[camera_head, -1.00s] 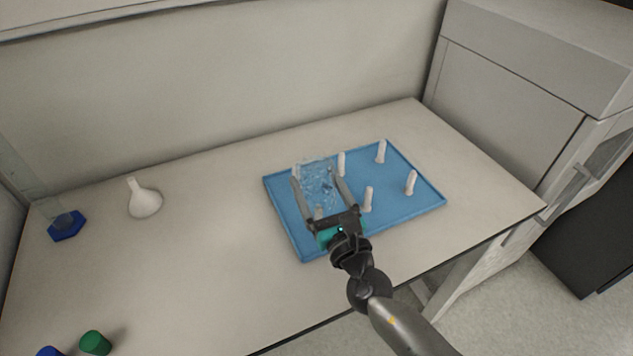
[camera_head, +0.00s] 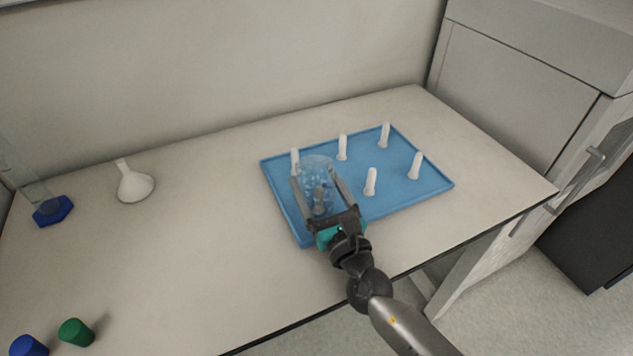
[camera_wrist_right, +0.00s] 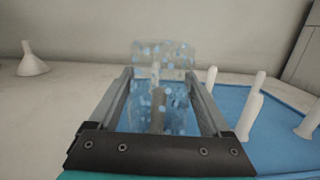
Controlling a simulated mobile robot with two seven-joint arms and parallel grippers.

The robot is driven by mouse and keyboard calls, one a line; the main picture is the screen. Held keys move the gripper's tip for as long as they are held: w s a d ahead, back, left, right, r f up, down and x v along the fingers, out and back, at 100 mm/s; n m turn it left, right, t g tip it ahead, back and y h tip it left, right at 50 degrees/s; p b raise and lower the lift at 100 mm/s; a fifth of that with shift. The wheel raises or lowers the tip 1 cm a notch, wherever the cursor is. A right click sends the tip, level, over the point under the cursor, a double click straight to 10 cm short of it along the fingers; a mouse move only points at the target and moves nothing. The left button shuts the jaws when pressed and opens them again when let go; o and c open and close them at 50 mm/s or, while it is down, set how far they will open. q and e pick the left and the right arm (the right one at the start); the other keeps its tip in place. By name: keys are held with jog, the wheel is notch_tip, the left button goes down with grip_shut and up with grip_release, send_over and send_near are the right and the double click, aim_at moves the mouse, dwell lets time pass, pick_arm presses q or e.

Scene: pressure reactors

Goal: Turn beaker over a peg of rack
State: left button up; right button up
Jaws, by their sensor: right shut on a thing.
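The clear glass beaker (camera_head: 318,165) is held between the fingers of my right gripper (camera_head: 316,176), over the front-left part of the blue rack (camera_head: 405,193). In the right wrist view the beaker (camera_wrist_right: 165,52) stands between the two fingers (camera_wrist_right: 159,78). A peg (camera_head: 319,201) shows through or close against the glass in the head view. It also shows behind the glass in the wrist view (camera_wrist_right: 157,112). The beaker's mouth, and whether the peg is inside it, cannot be told clearly. My left gripper is in no view.
Several other white pegs stand free on the rack, such as one right of the gripper (camera_head: 371,182). A white funnel (camera_head: 134,184), a blue-based cylinder (camera_head: 52,211) and green (camera_head: 76,332) and blue (camera_head: 28,346) stoppers are at left. The table between is clear.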

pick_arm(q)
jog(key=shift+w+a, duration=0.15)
pick_arm(e)
jog(key=o, duration=1.4)
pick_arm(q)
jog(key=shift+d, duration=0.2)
pick_arm(e)
jog(key=shift+s+f, duration=0.1)
jog(key=shift+s, duration=0.15)
jog(key=b+v, duration=0.1)
jog(key=v, duration=0.9)
jog(key=shift+d, duration=0.1)
jog(key=v, duration=0.3)
jog(key=shift+s+d, duration=0.1)
jog(key=shift+s, duration=0.25)
jog(key=shift+s+d, duration=0.15)
jog(key=shift+s, duration=0.3)
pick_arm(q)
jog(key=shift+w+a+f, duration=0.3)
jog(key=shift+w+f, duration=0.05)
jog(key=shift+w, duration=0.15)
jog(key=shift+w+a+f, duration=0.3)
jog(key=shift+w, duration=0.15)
